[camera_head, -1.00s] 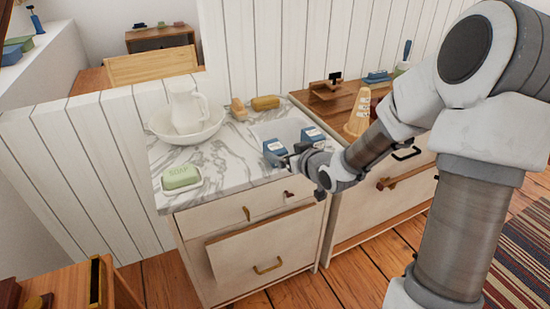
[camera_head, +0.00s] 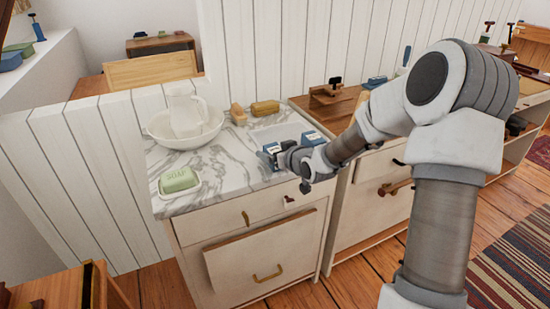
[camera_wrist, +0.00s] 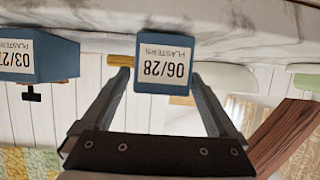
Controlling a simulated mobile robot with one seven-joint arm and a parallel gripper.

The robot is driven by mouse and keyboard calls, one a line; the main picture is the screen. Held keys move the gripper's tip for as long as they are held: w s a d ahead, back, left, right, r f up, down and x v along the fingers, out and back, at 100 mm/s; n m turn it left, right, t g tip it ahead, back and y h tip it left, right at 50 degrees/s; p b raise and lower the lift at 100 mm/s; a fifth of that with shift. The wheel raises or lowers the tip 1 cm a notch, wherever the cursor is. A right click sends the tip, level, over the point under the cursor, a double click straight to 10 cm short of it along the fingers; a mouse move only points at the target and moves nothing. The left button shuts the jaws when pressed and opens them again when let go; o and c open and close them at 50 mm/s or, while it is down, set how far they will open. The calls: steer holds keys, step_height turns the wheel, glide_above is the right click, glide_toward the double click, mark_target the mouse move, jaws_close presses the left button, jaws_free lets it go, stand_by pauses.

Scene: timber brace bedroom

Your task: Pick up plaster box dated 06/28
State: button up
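The blue plaster box dated 06/28 (camera_wrist: 163,65) is centred in the wrist view, which looks upside down. It stands on the marble top (camera_head: 222,165). My gripper (camera_wrist: 160,85) is open, with one finger on each side of the box in that view; I cannot tell whether either finger touches it. In the head view this appears to be the left blue box (camera_head: 270,148), partly hidden by my gripper (camera_head: 281,158). A second plaster box, dated 03/27 (camera_wrist: 38,58), stands beside it, the right one in the head view (camera_head: 311,138).
A white bowl with a pitcher (camera_head: 187,118), a green soap dish (camera_head: 179,182) and yellowish bars (camera_head: 265,107) share the marble top. A wooden-topped cabinet (camera_head: 335,113) adjoins on the right.

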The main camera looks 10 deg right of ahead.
steer(key=c, duration=1.4)
